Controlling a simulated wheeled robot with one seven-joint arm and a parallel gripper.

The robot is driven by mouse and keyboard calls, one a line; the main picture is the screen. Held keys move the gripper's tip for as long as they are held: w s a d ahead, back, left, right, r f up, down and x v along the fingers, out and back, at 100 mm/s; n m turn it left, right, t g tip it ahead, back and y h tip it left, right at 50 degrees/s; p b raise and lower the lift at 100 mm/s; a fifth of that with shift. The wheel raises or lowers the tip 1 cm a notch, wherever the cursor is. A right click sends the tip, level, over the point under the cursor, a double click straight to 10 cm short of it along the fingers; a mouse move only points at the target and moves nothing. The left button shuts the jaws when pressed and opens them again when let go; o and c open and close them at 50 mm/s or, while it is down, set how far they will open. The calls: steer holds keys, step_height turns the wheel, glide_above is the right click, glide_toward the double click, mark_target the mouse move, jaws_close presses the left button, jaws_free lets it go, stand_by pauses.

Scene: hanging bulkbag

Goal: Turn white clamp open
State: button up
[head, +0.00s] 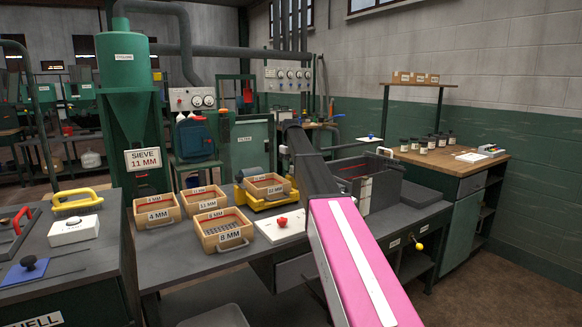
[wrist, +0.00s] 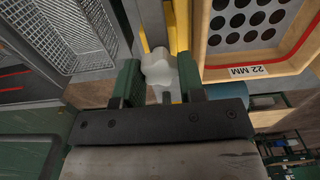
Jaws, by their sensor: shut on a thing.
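In the wrist view the white clamp (wrist: 157,66) is a rounded white knob-like piece beside upright yellow bars (wrist: 176,28). My gripper (wrist: 160,80) has its two green fingers on either side of the clamp and is shut on it. The lower part of the clamp is hidden between the fingers, and I cannot tell how far it is turned. In the head view my arm reaches toward the yellow-framed shaker (head: 247,202) on the bench, and neither the clamp nor the fingertips can be made out there.
A wooden sieve marked 22 MM (wrist: 258,70) is close on the right in the wrist view, with a wire mesh basket (wrist: 72,35) on the left. On the bench are an 8 MM sieve (head: 222,231), other sieves, a red-knobbed white plate (head: 280,226) and a dark open box (head: 372,186).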

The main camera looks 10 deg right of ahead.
steer(key=o, duration=0.9)
steer(key=shift+r, duration=0.15)
step_height(320, 180, up, 11)
steer(key=shift+f, duration=0.2)
